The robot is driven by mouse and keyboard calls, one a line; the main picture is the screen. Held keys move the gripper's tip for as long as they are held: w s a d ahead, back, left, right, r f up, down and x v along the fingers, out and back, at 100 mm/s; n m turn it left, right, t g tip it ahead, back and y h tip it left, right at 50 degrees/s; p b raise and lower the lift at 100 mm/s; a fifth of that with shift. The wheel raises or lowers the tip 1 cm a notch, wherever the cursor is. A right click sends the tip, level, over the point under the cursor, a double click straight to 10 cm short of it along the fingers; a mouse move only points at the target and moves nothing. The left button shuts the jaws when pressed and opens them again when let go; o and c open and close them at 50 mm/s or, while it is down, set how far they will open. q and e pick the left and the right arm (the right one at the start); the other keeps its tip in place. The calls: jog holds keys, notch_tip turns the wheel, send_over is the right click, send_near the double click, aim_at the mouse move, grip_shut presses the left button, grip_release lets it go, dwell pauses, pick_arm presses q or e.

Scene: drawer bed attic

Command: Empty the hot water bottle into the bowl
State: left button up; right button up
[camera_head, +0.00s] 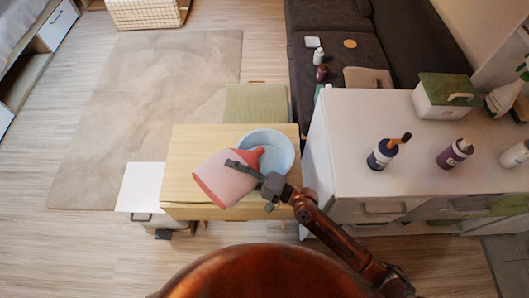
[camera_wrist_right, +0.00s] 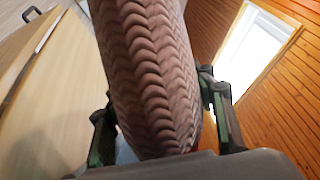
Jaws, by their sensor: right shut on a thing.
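The hot water bottle (camera_head: 222,178) is pink with a red rim and a red neck. My right gripper (camera_head: 248,171) is shut on it and holds it tilted, with its neck pointing right toward the bowl. The light blue bowl (camera_head: 284,143) stands on the small wooden table, and the bottle's neck overlaps its left rim in the head view. In the right wrist view the bottle's ribbed pink side (camera_wrist_right: 155,70) fills the space between my fingers. I cannot tell whether water is flowing. My left gripper is not in view.
The wooden table (camera_head: 190,145) has bare wood left of the bowl. A white cabinet (camera_head: 350,130) with several bottles and a green-lidded box (camera_head: 445,93) stands close on the right. A low white unit (camera_head: 143,186) is at the left. A dark sofa (camera_head: 340,20) is behind.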

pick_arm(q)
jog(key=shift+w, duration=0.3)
pick_arm(e)
jog(key=shift+r, duration=0.1)
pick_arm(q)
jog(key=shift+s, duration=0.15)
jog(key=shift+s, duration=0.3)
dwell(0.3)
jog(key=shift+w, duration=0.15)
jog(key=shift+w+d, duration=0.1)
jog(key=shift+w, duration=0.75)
pick_arm(e)
jog(key=shift+w+m, duration=0.1)
jog(key=shift+m, duration=0.2)
jog(key=shift+d, duration=0.1)
